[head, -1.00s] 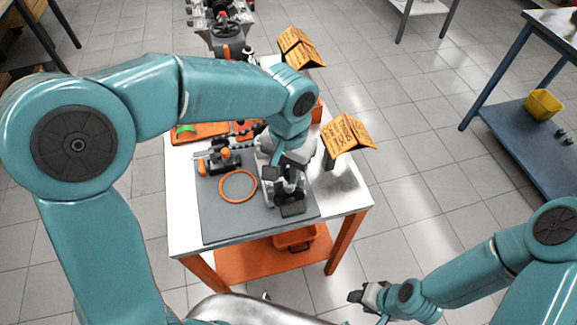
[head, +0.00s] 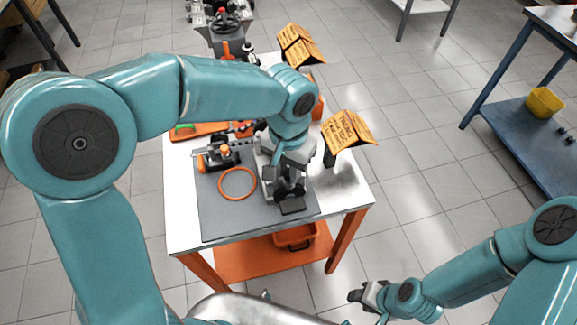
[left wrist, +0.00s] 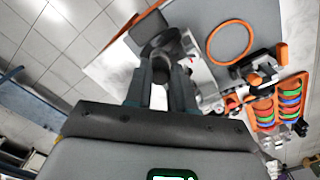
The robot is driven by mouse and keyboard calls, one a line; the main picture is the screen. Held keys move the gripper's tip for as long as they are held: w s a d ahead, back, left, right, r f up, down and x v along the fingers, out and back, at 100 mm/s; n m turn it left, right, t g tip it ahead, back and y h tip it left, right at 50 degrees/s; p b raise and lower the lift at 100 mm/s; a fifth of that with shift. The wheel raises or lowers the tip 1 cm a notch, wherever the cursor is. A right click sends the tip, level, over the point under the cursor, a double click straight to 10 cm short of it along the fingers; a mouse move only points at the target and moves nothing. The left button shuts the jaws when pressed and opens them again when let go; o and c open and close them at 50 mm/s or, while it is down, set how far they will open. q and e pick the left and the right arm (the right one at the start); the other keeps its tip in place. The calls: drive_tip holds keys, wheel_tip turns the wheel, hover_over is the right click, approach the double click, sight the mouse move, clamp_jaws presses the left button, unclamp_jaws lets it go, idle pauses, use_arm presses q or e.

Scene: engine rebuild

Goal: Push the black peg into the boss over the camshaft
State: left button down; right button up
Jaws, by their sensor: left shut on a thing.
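My left gripper (head: 286,180) is over the engine (head: 265,158) on the grey mat, pointing down. In the left wrist view its two fingers (left wrist: 161,92) are close together and shut on the black peg (left wrist: 160,67), of which only a small dark part shows between the tips. The pale engine body (left wrist: 198,70) lies just beyond the fingers, with a dark round part (left wrist: 152,32) at its end. The boss and the camshaft cannot be made out behind the gripper. My right gripper (head: 364,296) hangs low at the right, away from the table; its jaws are too small to judge.
An orange ring (head: 237,197) lies flat on the grey mat (head: 220,225), left of the engine. A black and orange fixture (head: 217,158) stands behind it. An orange folded sign (head: 347,131) stands at the table's right edge. The mat's front is clear.

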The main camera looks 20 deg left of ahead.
use_arm(q)
drive_tip(key=shift+f+b, duration=0.3)
drive_tip(key=shift+f, duration=0.15)
drive_tip(key=c, duration=1.2)
unclamp_jaws()
drive_tip(key=shift+r, duration=0.25)
drive_tip(key=shift+r+p, duration=1.2)
drive_tip(key=shift+r, duration=0.1)
drive_tip(key=o, duration=0.6)
drive_tip(key=shift+c, duration=0.2)
drive_tip(key=shift+r, duration=0.1)
